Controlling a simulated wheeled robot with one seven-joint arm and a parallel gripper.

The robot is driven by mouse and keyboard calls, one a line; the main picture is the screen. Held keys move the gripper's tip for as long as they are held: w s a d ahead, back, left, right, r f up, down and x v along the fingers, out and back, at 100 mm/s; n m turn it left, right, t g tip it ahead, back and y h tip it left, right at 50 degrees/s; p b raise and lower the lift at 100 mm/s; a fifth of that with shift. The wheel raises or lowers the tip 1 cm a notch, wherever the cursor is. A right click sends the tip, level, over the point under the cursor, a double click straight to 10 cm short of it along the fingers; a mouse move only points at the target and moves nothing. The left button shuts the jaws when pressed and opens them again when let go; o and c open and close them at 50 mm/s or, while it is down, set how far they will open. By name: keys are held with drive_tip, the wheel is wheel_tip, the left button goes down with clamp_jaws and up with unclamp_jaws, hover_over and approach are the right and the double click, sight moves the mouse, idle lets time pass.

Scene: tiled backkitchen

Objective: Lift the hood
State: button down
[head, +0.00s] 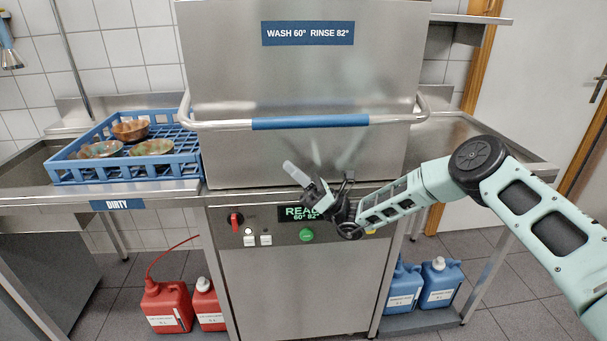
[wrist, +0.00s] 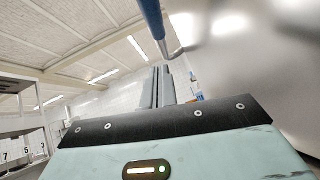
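The steel hood (head: 300,75) of the dishwasher is down on its base. Its bar handle with a blue grip (head: 310,121) runs across the hood's front; the grip also shows at the top of the wrist view (wrist: 152,18). My gripper (head: 297,172) is in front of the hood's lower part, below the blue grip and apart from it. In the wrist view the two grey fingers (wrist: 157,88) lie close together, with nothing seen between them. They point up toward the handle's end bracket.
A blue rack (head: 125,170) with several bowls stands on the left dirty-side table. The control panel (head: 265,230) is just below my gripper. Red canisters (head: 166,305) and blue canisters (head: 440,283) stand low on either side. A shelf (head: 470,18) is at upper right.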

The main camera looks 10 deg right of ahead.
drive_tip(key=shift+w+a+r+p, duration=0.2)
drive_tip(key=shift+a+r+p, duration=0.3)
drive_tip(key=shift+r, duration=0.65)
drive_tip(key=shift+w+a+r+p, duration=0.3)
drive_tip(key=shift+a+r, duration=0.25)
drive_tip(key=shift+r, duration=0.6)
drive_tip(key=shift+w+a+r+p, duration=0.15)
drive_tip(key=shift+a+r+p, duration=0.35)
drive_tip(key=shift+r, duration=0.65)
drive_tip(key=shift+r, duration=0.1)
